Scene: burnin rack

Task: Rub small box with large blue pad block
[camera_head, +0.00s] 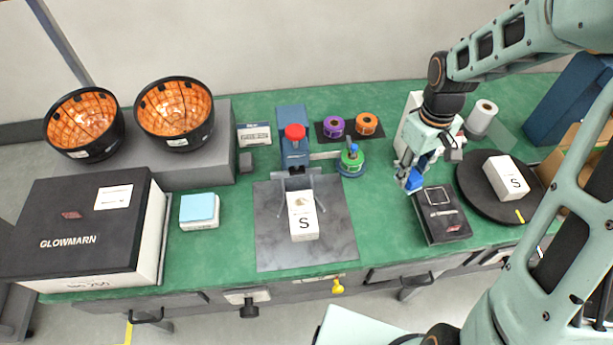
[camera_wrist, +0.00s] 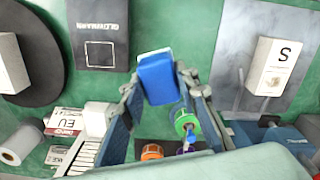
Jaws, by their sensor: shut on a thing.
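My gripper (camera_head: 408,183) is shut on a blue pad block (camera_wrist: 157,80), which has a thin whitish layer along its far edge. It is held between the fingertips above the green bench, left of the black flat box; in the head view the block (camera_head: 416,178) is partly hidden by the fingers. A small white box marked S (camera_head: 303,224) stands on the grey mat, well to the left of my gripper. It also shows in the wrist view (camera_wrist: 272,68). Another white box marked S (camera_head: 505,182) sits on the black round turntable (camera_head: 472,182) at right.
A clamp press with a red knob (camera_head: 295,132) stands behind the mat (camera_head: 335,250). A light-blue-topped block (camera_head: 199,210) lies left of it. The black flat box (camera_head: 441,214) lies near my gripper. Green bench between mat and black box is clear.

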